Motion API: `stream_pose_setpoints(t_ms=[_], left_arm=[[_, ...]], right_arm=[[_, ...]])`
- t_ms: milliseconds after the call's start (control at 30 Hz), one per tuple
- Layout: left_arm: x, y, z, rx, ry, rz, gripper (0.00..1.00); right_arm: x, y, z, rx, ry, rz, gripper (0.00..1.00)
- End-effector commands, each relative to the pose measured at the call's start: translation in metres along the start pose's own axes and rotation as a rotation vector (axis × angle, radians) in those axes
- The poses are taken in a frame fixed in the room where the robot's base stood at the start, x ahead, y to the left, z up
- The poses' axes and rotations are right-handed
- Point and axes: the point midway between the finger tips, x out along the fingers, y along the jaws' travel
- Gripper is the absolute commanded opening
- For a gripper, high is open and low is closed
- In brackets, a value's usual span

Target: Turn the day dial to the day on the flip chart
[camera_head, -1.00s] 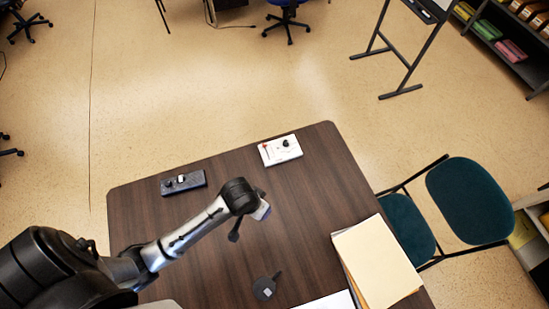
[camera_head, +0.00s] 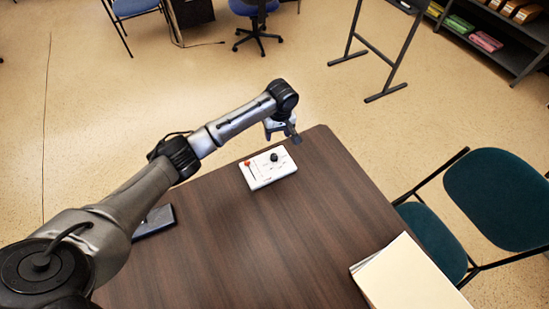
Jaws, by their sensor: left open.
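A white panel (camera_head: 268,168) lies near the far edge of the dark wooden table (camera_head: 260,240). It carries a black round knob (camera_head: 274,157) and a small red part (camera_head: 248,164); its markings are too small to read. My left gripper (camera_head: 281,133) is open and empty, above and just beyond the panel's far side, apart from the knob. A dark box (camera_head: 154,222) on the table is partly hidden behind my left arm. Only the legs and lower edge of a stand (camera_head: 385,55) show at the top, so no writing on the flip chart is visible. My right gripper is out of view.
A stack of folders (camera_head: 410,280) lies at the table's right front. A green chair (camera_head: 500,200) stands at the right side. The table's middle is clear. Shelves (camera_head: 500,35) and office chairs stand farther off.

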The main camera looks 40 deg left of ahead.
Motion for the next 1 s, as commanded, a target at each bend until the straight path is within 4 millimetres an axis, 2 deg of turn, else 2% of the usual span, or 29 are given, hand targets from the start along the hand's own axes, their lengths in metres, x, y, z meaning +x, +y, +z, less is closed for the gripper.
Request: stream_pose_setpoints(t_ms=[400, 600, 800, 1000], left_arm=[[0.076, 0.0, 0.001, -0.001, -0.002, -0.003, 0.58], [0.106, -0.001, 0.0, -0.001, -0.001, -0.003, 0.58], [0.124, 0.0, 0.0, -0.001, -0.001, -0.001, 0.58], [0.131, 0.0, 0.0, 0.0, -0.001, -0.001, 0.58]], right_arm=[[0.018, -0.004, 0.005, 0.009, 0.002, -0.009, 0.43], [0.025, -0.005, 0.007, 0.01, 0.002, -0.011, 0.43], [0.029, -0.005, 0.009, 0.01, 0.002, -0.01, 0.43], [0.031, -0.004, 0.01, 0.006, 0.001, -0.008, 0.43]])
